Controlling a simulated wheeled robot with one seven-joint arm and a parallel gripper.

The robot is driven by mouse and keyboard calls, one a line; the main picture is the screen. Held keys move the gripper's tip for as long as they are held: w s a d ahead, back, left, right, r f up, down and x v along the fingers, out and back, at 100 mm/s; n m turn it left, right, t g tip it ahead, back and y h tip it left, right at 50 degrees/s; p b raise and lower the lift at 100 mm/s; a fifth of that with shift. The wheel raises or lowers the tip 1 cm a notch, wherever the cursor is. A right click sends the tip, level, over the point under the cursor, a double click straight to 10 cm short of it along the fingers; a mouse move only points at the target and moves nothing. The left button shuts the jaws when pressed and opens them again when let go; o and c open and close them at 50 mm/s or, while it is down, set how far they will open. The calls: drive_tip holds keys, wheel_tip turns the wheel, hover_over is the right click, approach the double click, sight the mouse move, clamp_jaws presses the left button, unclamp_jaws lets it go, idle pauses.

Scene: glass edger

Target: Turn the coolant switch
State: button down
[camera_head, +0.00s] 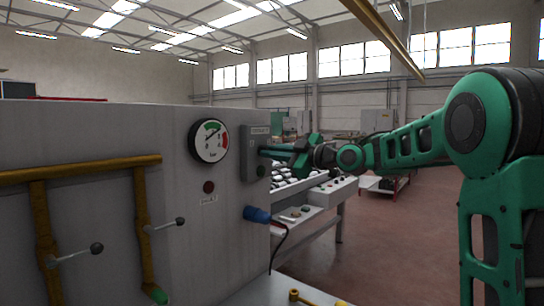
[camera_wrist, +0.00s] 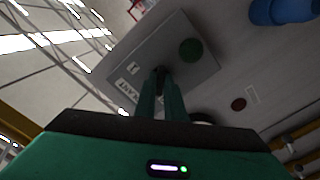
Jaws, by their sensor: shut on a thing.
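The coolant switch box (camera_head: 255,158) is a grey box on the side of the pale machine cabinet, right of the pressure gauge. It also fills the upper middle of the wrist view (camera_wrist: 150,45), tilted, with a partly hidden label ending in "LANT". My gripper (camera_head: 266,151) reaches it from the right. In the wrist view its two green fingers (camera_wrist: 162,84) are close together, shut on the dark switch knob (camera_wrist: 160,71). The fingers hide most of the knob, so its turn angle cannot be told. A round green button (camera_wrist: 191,50) sits on the same box, clear of the fingers.
The pressure gauge (camera_head: 208,141) is left of the box. Below are a dark red round fitting (camera_head: 208,187) and a blue plug (camera_head: 257,214) with a cable. Yellow pipes (camera_head: 80,170) with lever handles are at left. Open floor lies at right.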

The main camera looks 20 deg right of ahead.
drive_tip(key=shift+w+d+f, duration=0.1)
drive_tip(key=shift+d+f, duration=0.1)
drive_tip(key=shift+d, duration=0.05)
drive_tip(key=c, duration=1.9)
unclamp_jaws()
drive_tip(key=shift+w, duration=0.1)
drive_tip(key=shift+o, duration=0.3)
drive_tip(key=shift+a, duration=0.1)
drive_tip(key=shift+r, duration=0.1)
drive_tip(key=v, duration=1)
drive_tip(key=shift+s+d, duration=0.2)
drive_tip(key=shift+s, duration=0.15)
